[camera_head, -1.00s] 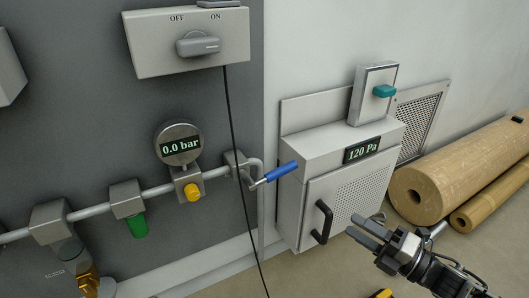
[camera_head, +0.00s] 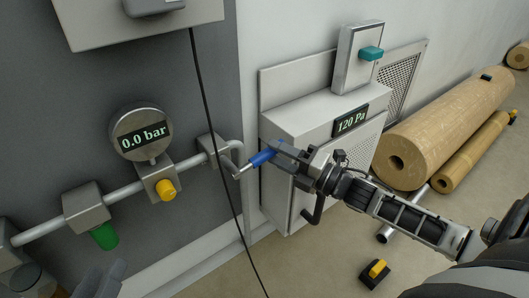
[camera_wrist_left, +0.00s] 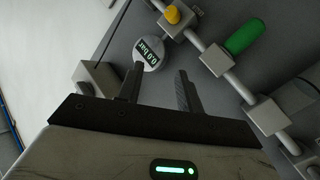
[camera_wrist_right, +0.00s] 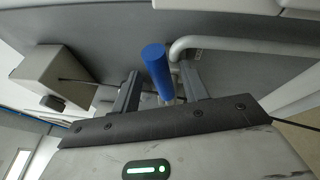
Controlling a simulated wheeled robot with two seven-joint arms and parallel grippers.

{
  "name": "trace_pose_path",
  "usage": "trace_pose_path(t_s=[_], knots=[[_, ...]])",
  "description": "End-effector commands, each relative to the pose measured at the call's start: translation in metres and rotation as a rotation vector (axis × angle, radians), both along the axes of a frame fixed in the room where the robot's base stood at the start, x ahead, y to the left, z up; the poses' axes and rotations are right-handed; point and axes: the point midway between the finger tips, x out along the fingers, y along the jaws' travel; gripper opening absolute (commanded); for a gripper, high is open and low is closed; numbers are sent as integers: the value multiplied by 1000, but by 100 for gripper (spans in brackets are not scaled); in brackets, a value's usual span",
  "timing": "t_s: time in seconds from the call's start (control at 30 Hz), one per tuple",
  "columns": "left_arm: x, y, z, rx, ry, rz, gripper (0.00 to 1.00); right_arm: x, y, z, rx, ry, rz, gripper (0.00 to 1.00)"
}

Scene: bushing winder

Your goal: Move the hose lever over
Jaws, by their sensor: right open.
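The blue-handled hose lever (camera_head: 262,157) sits on the right end of the grey pipe, its handle pointing right and slightly up in the head view. My right gripper (camera_head: 280,154) is at the handle's outer end, with its fingers open. In the right wrist view, the blue handle (camera_wrist_right: 157,70) stands between the two open fingers (camera_wrist_right: 160,88), with a gap visible on each side. My left gripper (camera_head: 105,277) shows only partly at the lower left of the head view. In the left wrist view its fingers (camera_wrist_left: 160,88) are open and empty, facing the gauge and pipe.
The pressure gauge (camera_head: 141,133) reads 0.0 bar. A yellow knob (camera_head: 165,190) and a green handle (camera_head: 104,236) are on the pipe. A black cable (camera_head: 213,130) hangs beside the lever. A grey cabinet (camera_head: 290,120) reading 120 Pa stands behind my right gripper.

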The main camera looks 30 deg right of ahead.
Motion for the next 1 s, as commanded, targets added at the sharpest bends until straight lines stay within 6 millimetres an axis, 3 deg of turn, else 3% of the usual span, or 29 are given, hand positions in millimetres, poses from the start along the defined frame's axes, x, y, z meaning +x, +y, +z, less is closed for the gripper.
trace_pose_path(t_s=[0.23,0.63,0.67,0.8,1.0], knots=[[7,2,11,-4,-92,9,36,30,14,3,0,0,-1,44],[9,3,16,11,-130,15,36,36,18,5,0,2,-1,44],[9,3,16,11,-130,15,36,36,18,5,0,2,-1,39],[9,3,16,11,-129,14,36,35,18,5,0,2,-1,0],[9,2,17,8,-124,11,36,35,18,6,-4,1,-1,0]])
